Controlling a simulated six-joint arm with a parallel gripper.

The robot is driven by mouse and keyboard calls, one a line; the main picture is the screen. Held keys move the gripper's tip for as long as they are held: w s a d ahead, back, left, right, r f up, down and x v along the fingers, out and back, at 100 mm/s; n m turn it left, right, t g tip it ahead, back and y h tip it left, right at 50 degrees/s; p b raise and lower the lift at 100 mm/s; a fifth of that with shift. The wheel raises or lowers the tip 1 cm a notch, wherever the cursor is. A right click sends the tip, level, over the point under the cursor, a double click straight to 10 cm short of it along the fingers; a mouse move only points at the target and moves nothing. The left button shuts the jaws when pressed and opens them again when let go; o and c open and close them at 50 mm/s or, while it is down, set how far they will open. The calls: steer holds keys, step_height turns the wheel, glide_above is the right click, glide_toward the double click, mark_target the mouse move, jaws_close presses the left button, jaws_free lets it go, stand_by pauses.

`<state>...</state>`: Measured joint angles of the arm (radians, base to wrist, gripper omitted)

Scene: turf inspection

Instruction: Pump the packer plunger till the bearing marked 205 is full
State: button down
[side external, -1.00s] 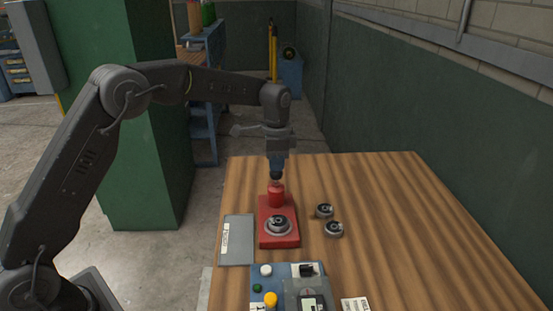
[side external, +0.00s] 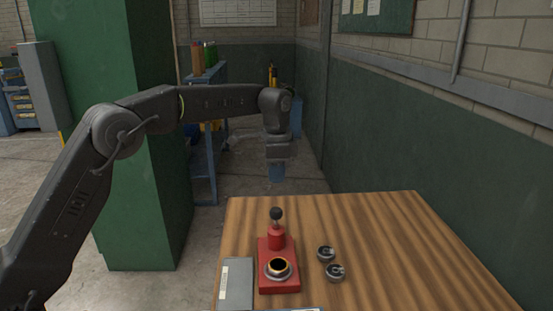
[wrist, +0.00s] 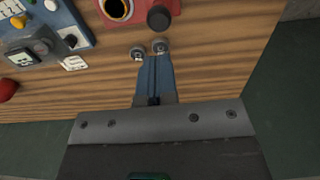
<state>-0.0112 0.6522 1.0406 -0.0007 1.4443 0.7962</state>
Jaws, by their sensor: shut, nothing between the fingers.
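The red packer (side external: 278,284) stands on the wooden table, its black-knobbed plunger (side external: 276,214) upright at the back. Its round seat (side external: 278,268) shows a dark centre with an amber ring; I cannot tell whether a bearing sits there. The seat (wrist: 118,9) and black knob (wrist: 158,18) also show in the wrist view. Two loose bearings, one (side external: 326,254) behind the other (side external: 335,272), lie right of the packer; their marks are too small to read. My gripper (side external: 276,180) is shut and empty above the knob, apart from it. Its blue fingers (wrist: 155,65) fill the wrist view's middle.
A grey plate with a label (side external: 237,284) lies left of the packer. The wrist view shows a blue control box (wrist: 42,32), a white card (wrist: 73,62) and a red rounded thing (wrist: 8,90). The table's right side is clear.

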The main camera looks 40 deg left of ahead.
steer(key=shift+r, duration=2.1)
